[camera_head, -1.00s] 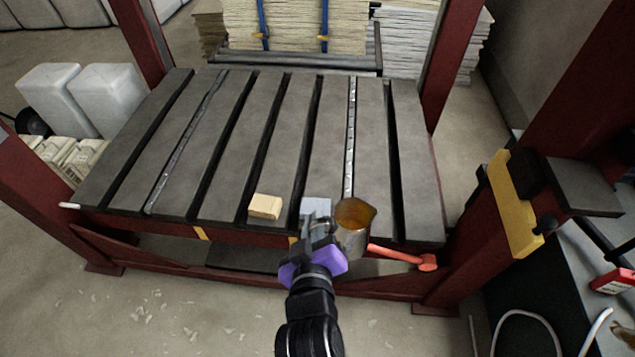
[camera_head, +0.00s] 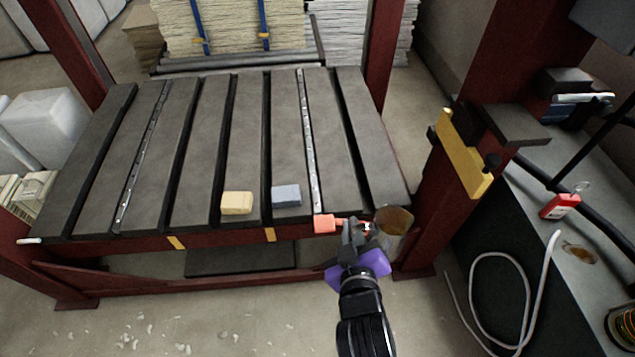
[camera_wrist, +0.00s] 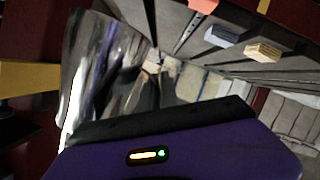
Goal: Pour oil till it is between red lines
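My gripper (camera_head: 358,228) is shut on a metal jug (camera_head: 394,243), which it holds at the front right corner of the slatted table. Amber-brown oil (camera_head: 393,217) shows in the open top of the jug, which looks about upright. In the wrist view the jug's shiny wall (camera_wrist: 105,65) fills the left middle, close against the gripper. On the right-hand bench (camera_head: 530,190) there is a round amber-brown patch (camera_head: 579,253); I cannot tell whether it is an opening or oil. No red lines can be made out.
A blue-grey block (camera_head: 286,196) and a yellow block (camera_head: 237,203) lie left. A red post (camera_head: 470,90) with a yellow bracket (camera_head: 462,155) stands between table and bench. A red tag (camera_head: 560,206) and white hose (camera_head: 480,300) are right.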

